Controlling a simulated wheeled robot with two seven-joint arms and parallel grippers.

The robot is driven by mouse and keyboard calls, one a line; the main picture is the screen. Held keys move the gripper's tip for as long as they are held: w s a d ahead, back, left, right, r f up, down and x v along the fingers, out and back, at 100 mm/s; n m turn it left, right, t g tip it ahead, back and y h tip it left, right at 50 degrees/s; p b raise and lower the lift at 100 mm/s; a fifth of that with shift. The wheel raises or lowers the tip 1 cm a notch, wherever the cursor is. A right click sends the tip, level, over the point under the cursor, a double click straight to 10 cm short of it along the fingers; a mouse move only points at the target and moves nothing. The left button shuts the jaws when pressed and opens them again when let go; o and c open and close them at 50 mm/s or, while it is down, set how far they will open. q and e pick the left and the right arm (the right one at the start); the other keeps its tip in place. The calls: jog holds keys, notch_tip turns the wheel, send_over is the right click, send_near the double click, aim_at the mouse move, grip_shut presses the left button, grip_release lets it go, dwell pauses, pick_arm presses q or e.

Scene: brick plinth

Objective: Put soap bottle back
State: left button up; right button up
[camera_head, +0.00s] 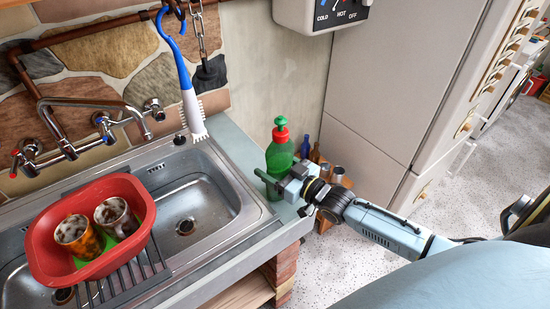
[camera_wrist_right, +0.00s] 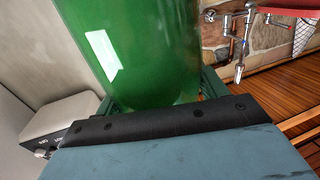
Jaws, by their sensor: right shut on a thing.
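The green soap bottle (camera_head: 279,158) with a red and green pump top stands upright at the right end of the sink counter (camera_head: 226,135), by the wall. My right gripper (camera_head: 274,185) reaches in from the right and is shut on the bottle's lower part. In the right wrist view the green bottle (camera_wrist_right: 145,50) fills the upper middle, between the fingers. Its base is partly hidden behind the gripper, so I cannot tell whether it touches the counter. My left gripper is not in view.
A red basin (camera_head: 140,190) with two mugs sits over the metal sink (camera_head: 200,205) on the left. A blue and white brush (camera_head: 188,90) hangs above the sink. A wooden crate with bottles and cups (camera_head: 318,165) is beyond the counter's right edge. A fridge (camera_head: 385,90) stands behind.

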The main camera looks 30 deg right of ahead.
jog(key=shift+f, duration=0.2)
jog(key=o, duration=1.3)
jog(key=shift+o, duration=0.2)
jog(key=v, duration=1.2)
jog(key=shift+r, duration=0.15)
